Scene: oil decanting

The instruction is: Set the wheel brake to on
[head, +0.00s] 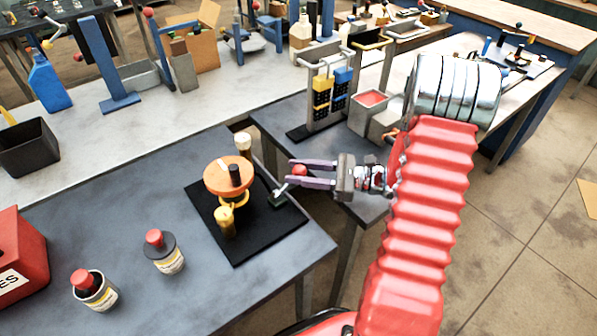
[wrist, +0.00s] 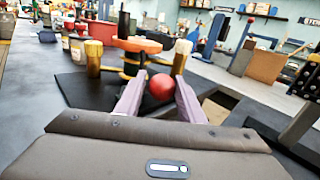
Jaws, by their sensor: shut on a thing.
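The wheel (head: 216,172) is an orange disc with a dark upright handle, standing on a black base plate (head: 262,238) at the table corner. The brake lever (head: 282,189) rises at the plate's right edge, tilted to the right, with a red ball knob (head: 299,170) at its top. My gripper (head: 296,172) reaches in from the right and is shut on the red knob. In the wrist view the red knob (wrist: 161,88) sits between the two pale purple fingers, and the wheel (wrist: 137,44) is behind it. The knob hides most of the lever there.
Amber-coloured containers (head: 227,222) stand in front of and behind the wheel. Two red-capped bottles (head: 165,251) and a red box (head: 20,262) are at the table's left. A rack with yellow and blue padlocks (head: 322,90) and a grey bin (head: 372,112) stand behind my gripper.

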